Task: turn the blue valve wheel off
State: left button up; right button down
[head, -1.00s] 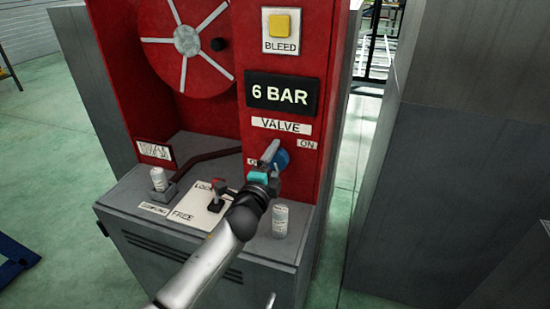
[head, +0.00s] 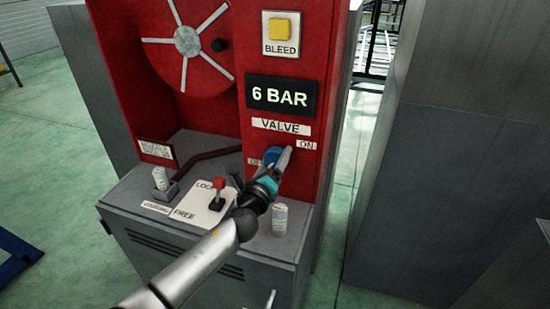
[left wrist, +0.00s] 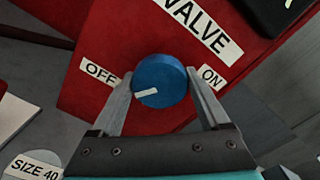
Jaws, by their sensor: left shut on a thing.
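The blue valve wheel (head: 271,155) sits on the red panel under the VALVE label (head: 282,126). My left gripper (head: 280,163) is at the wheel and shut on it. In the left wrist view the wheel (left wrist: 165,75) lies between the two fingers of my left gripper (left wrist: 160,98). Its white mark (left wrist: 146,93) lies left of and below the wheel's middle, on the side of the OFF label (left wrist: 100,73). The ON label (left wrist: 211,77) is to the right. My right gripper is not in view.
A display (head: 281,95) reads 6 BAR, below a yellow BLEED button (head: 280,32). A red lever (head: 218,190) on the white plate and a pale canister (head: 280,219) stand close to my left arm. Another canister (head: 161,178) is at left. A grey cabinet (head: 460,150) stands at right.

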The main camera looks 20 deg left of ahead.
pick_arm(q)
jog(key=shift+m+p, duration=0.3)
jog(key=shift+m, duration=1.2)
jog(key=o, duration=1.2)
jog(key=shift+o, duration=0.2)
jog(key=shift+s, duration=0.6)
jog(key=s, duration=1.4)
jog(key=shift+a, duration=0.3)
